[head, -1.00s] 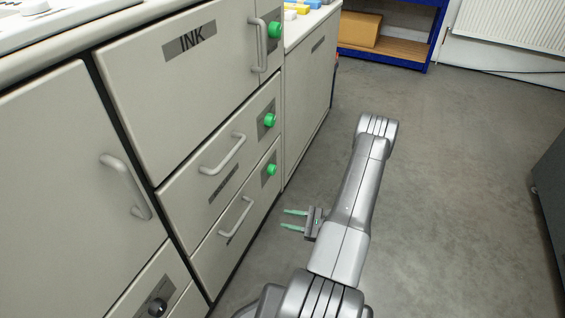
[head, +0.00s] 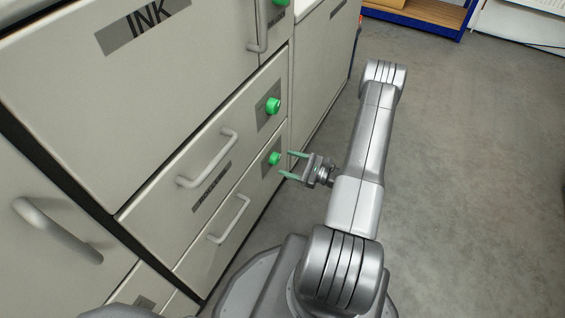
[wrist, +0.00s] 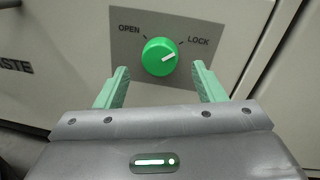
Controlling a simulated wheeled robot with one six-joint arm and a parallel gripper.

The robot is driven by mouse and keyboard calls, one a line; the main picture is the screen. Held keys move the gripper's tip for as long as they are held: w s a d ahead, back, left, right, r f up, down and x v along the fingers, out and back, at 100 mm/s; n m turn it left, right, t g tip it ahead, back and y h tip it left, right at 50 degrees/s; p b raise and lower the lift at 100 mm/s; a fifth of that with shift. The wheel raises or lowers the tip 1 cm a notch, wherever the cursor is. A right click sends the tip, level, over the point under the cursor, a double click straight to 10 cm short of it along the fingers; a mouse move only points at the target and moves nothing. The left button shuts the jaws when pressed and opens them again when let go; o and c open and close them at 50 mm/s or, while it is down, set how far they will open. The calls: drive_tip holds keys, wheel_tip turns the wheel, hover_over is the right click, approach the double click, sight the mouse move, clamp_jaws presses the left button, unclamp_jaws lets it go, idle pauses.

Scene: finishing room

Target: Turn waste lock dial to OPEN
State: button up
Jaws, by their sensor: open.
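The waste lock dial is a round green knob (wrist: 160,57) on a grey plate (wrist: 205,60) marked OPEN at left and LOCK at right. Its white mark points right and slightly up, toward LOCK. In the head view this dial (head: 274,158) is on the lowest drawer of the right column. My gripper (head: 286,164) is open and empty, with green fingers facing the dial. In the wrist view the fingertips (wrist: 161,69) stand to either side of the dial and slightly below it, apart from it. The waste label is partly cut off at the left.
Another green dial (head: 273,106) sits on the drawer above. Bar handles (head: 230,220) stick out from the drawers, and a large INK panel (head: 143,24) is higher up. The grey floor (head: 470,180) to the right is clear.

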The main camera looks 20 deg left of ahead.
sight(278, 160)
drive_tip(key=shift+a, duration=1.65)
drive_tip(key=c, duration=1)
drive_tip(key=shift+o, duration=0.2)
